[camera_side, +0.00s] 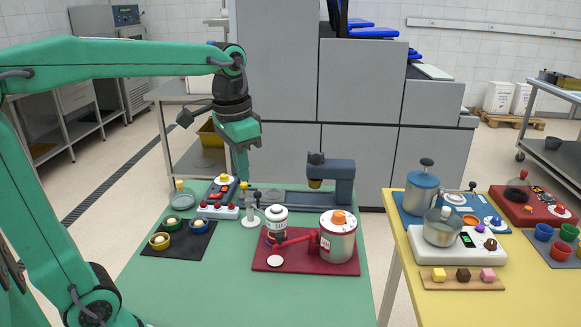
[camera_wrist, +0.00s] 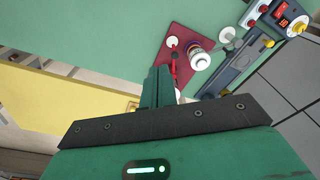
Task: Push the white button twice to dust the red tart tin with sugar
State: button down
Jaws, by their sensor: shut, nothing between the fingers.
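My gripper (camera_side: 243,176) is shut and empty, pointing down above the far left part of the green table; its closed fingers also show in the wrist view (camera_wrist: 158,72). A white round button (camera_side: 275,261) lies at the front left of a dark red board, and also shows in the wrist view (camera_wrist: 172,42). My gripper is well apart from it. A white canister (camera_side: 276,217) stands behind the button. A small red edge, seemingly the red tart tin (camera_side: 270,239), shows under the canister, mostly hidden.
A large pot with an orange knob (camera_side: 338,240) and a red lever (camera_side: 296,240) share the dark red board (camera_side: 315,265). A black tray (camera_side: 165,248) holds yellow, green and blue tins. A dark blue machine (camera_side: 332,180) stands behind. The green table's front is clear.

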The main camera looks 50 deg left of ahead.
jog(key=w+a+m+g, duration=0.1)
jog(key=w+a+g, duration=0.3)
jog(key=w, duration=0.5)
jog(key=m+g+h, duration=0.2)
jog(key=g, duration=0.2)
send_over(278, 206)
notch_tip(278, 206, down, 8)
jog(key=shift+a+r, duration=0.15)
jog(key=shift+r, duration=0.1)
jog(key=shift+f, duration=4.4)
